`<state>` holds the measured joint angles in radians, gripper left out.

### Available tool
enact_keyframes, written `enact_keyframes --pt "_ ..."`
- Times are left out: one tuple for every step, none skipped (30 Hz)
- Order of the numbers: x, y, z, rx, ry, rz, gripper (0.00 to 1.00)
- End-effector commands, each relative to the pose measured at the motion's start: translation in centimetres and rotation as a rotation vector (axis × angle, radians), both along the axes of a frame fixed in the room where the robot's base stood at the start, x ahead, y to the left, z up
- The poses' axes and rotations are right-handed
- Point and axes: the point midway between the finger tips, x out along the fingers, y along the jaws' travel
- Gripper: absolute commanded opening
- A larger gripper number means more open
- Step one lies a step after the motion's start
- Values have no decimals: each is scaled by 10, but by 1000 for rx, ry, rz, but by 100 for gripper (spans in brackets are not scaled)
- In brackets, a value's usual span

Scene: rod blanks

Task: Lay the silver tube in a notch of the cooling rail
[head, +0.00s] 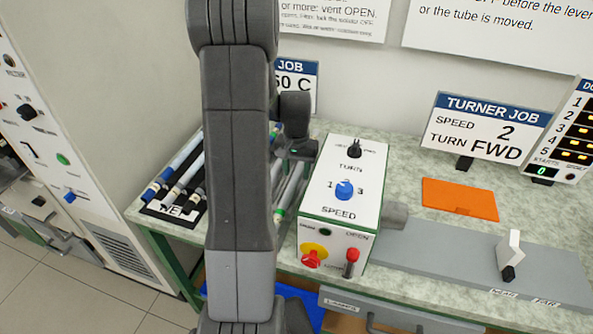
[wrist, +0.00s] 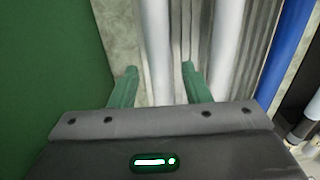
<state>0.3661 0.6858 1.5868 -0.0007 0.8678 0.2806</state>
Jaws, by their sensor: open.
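My gripper (wrist: 158,72) is open in the wrist view, its two green fingers apart. A silver tube-like length (wrist: 154,35) runs between and beyond the fingers; I cannot tell whether they touch it. A second pale tube (wrist: 226,45) lies to the right, beside grey grooved metal (wrist: 258,50) that may be the cooling rail. In the head view my arm hides much of this spot; my gripper (head: 297,150) is partly visible behind it, over pale tubes (head: 288,192) left of the white control box.
Blue-ended tubes (head: 180,165) lie at left. An orange plate (head: 459,199) and job signs (head: 486,128) are farther right.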

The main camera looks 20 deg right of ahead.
Motion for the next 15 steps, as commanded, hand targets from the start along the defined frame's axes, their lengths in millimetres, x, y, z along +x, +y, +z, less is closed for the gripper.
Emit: enact_keyframes --pt "1 -1 10 -3 -7 0 43" --pt "1 -1 15 -3 -7 0 43" --pt "1 -1 23 -3 -8 0 43" --pt "1 0 30 -3 -8 0 43" --pt "1 -1 37 -3 -8 0 43" --pt "1 0 46 -3 -8 0 43" --pt "1 0 53 -3 -8 0 43" --pt "1 0 60 -3 -8 0 43" --pt "1 0 68 -3 -7 0 43" --pt "1 0 74 -3 -7 0 43" --pt "1 0 80 -2 -6 0 43" --pt "1 0 87 -3 -7 0 43" --pt "1 0 92 -2 -6 0 43" --pt "1 0 96 -1 -5 0 43" --pt "0 0 101 -2 -4 0 43"
